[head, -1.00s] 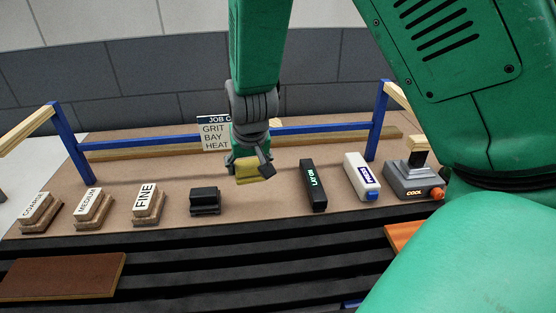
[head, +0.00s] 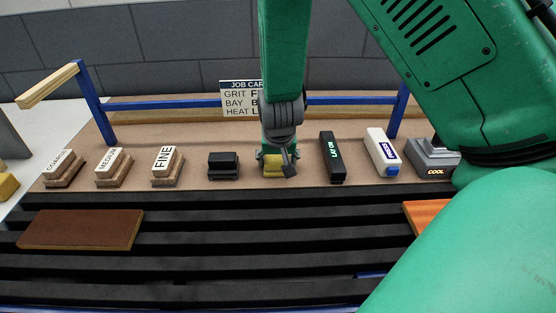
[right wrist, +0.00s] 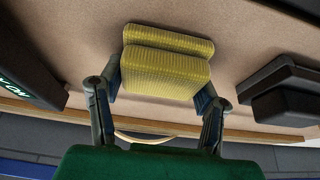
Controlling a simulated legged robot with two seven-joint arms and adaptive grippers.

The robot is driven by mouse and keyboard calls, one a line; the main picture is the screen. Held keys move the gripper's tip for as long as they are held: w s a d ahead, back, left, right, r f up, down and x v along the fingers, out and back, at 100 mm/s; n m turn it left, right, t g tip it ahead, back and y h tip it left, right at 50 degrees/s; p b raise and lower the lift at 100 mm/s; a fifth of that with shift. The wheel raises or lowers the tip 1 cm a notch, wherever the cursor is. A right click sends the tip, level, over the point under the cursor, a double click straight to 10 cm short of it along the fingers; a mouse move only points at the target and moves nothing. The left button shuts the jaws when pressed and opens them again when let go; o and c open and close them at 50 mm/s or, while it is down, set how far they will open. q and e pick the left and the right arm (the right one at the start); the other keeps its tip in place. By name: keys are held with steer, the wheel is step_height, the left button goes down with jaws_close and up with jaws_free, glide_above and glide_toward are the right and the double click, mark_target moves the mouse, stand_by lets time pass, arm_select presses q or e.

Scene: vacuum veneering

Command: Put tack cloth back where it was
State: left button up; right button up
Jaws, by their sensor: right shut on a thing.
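The yellow tack cloth (head: 272,164) is a ribbed, folded pad. In the head view it is at board level between the black block and the black LAY ON bar. My right gripper (head: 280,165) comes down on it from above and is shut on it. In the right wrist view the tack cloth (right wrist: 166,62) sits between the two fingers (right wrist: 160,95), over the tan board. I cannot tell whether it rests on the board. My left gripper is not in view.
Sanding blocks marked COARSE (head: 63,168), MEDIUM (head: 113,167) and FINE (head: 167,166) stand left, then a black block (head: 223,165). A brown panel (head: 82,229) lies on black slats.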

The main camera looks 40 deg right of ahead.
steer(key=shift+a+r, duration=0.1)
steer(key=shift+a, duration=0.2)
steer(key=shift+s, duration=0.1)
steer(key=o, duration=1.3)
steer(key=shift+d+f, duration=0.2)
steer(key=shift+d, duration=0.05)
steer(key=shift+o, duration=0.5)
steer(key=shift+d+f, duration=0.15)
steer(key=shift+d, duration=0.35)
arm_select(q)
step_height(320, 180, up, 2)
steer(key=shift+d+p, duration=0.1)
steer(key=shift+p, duration=0.85)
arm_select(e)
steer(key=v, duration=1.2)
steer(key=shift+a+r, duration=0.2)
steer(key=shift+a, duration=0.05)
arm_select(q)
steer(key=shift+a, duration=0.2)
arm_select(e)
steer(key=shift+a, duration=0.25)
